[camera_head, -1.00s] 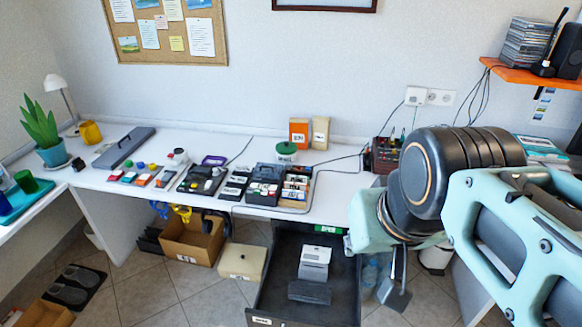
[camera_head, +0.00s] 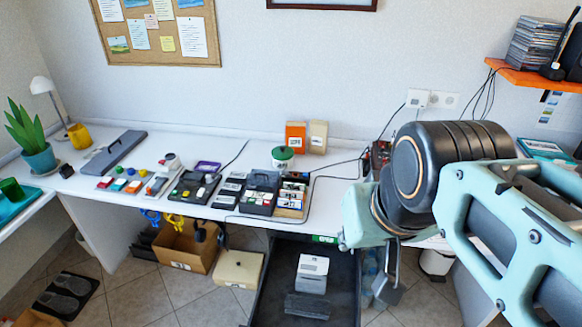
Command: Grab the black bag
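No thing in the head view is plainly a black bag. The closest match is a dark, box-like holder (camera_head: 258,196) on the white desk, with small white, red and green items in its front, but I cannot tell whether it is a bag. One dark finger-like part shows. The rest of it is hidden by my arm, so its opening cannot be made out. The dark holder stands well to the left of my gripper, apart from it.
The open drawer (camera_head: 271,290) under the desk holds a grey-white device (camera_head: 312,272). A cardboard box (camera_head: 184,250) and a cream box (camera_head: 238,269) stand on the floor to its left. A green-lidded jar (camera_head: 283,158) and cables are behind the dark holder. An orange shelf (camera_head: 520,78) is at upper right.

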